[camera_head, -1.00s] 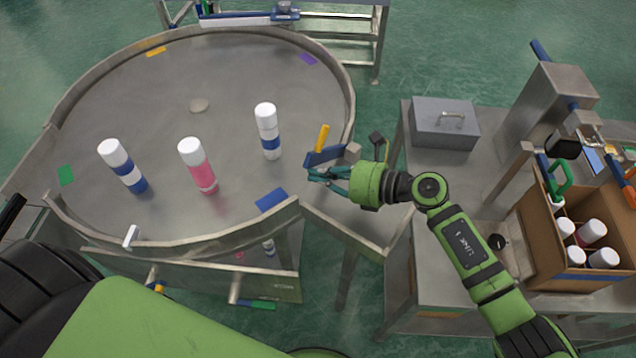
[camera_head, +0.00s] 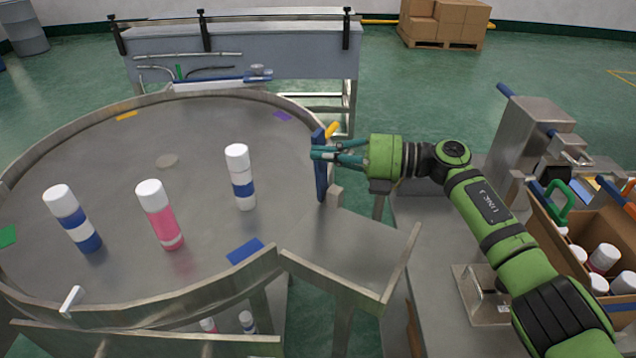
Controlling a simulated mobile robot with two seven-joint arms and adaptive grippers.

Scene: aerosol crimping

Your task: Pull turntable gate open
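The turntable gate (camera_head: 321,180) is a narrow blue plate with a yellow piece (camera_head: 332,130) at its top. It stands at the right rim of the round metal turntable (camera_head: 120,215), beside the outlet chute (camera_head: 345,250). My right gripper (camera_head: 316,154) reaches in from the right at the gate's upper part. Its teal fingers come together at the tips and overlap the plate in the picture; whether they grip it is not clear. My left gripper is out of view.
Two white-and-blue cans (camera_head: 72,220) (camera_head: 240,178) and a white-and-pink can (camera_head: 160,215) stand on the turntable. At right, a cardboard box (camera_head: 560,232) of cans sits on a metal bench. The chute is empty.

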